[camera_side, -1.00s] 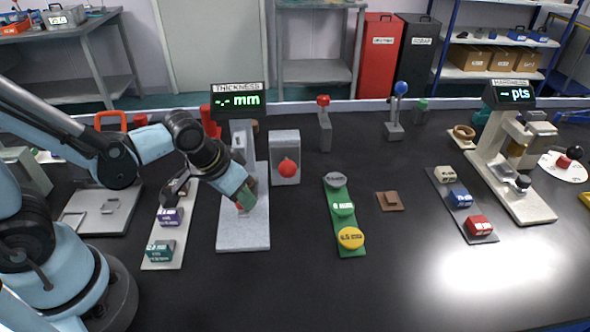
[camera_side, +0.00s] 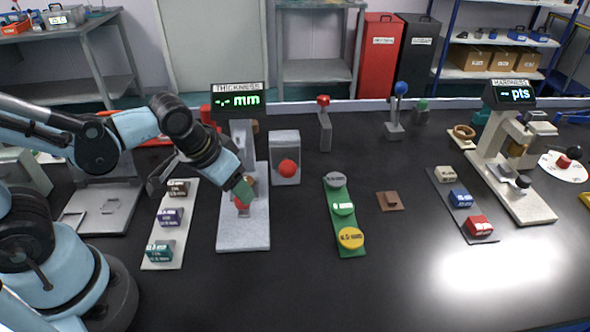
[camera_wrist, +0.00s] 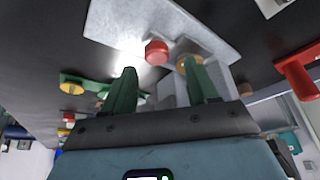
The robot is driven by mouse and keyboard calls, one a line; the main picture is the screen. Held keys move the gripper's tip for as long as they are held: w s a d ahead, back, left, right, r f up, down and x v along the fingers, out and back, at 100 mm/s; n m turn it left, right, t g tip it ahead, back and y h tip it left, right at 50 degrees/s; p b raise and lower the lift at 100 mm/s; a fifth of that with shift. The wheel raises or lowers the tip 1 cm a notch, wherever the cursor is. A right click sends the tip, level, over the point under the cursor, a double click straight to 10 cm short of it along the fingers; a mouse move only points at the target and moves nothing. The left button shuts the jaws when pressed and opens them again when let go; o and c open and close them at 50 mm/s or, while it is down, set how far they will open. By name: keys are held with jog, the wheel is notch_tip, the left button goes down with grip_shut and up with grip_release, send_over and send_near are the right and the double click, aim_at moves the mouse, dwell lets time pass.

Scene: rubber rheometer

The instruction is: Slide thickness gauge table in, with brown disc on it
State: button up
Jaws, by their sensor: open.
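The thickness gauge (camera_side: 258,233) stands on a pale speckled base with a "THICKNESS" display showing dashes and mm. The table's red knob (camera_side: 241,204) sticks up at the front of the gauge and shows in the wrist view (camera_wrist: 156,52) just beyond my fingertips. A brown, round-edged piece, seemingly the disc (camera_wrist: 184,65), is beside the knob, partly hidden by a finger. My gripper (camera_side: 242,190) has green fingers and is over the gauge, close to the knob. In the wrist view (camera_wrist: 160,68) the fingers are spread with nothing held between them.
A grey block with a red button (camera_side: 287,168) stands right of the gauge. A white strip with several labelled blocks (camera_side: 163,250) lies to the left. A green strip with discs (camera_side: 345,215) and a brown square piece (camera_side: 390,201) lie right. The front bench is clear.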

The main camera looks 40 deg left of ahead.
jog(key=v, duration=0.8)
jog(key=shift+r, duration=0.35)
jog(key=shift+s, duration=0.1)
jog(key=w+a+t, duration=0.1)
jog(key=a, duration=0.1)
jog(key=w+a+f+t, duration=0.1)
jog(key=w+a, duration=0.1)
jog(key=shift+t, duration=0.3)
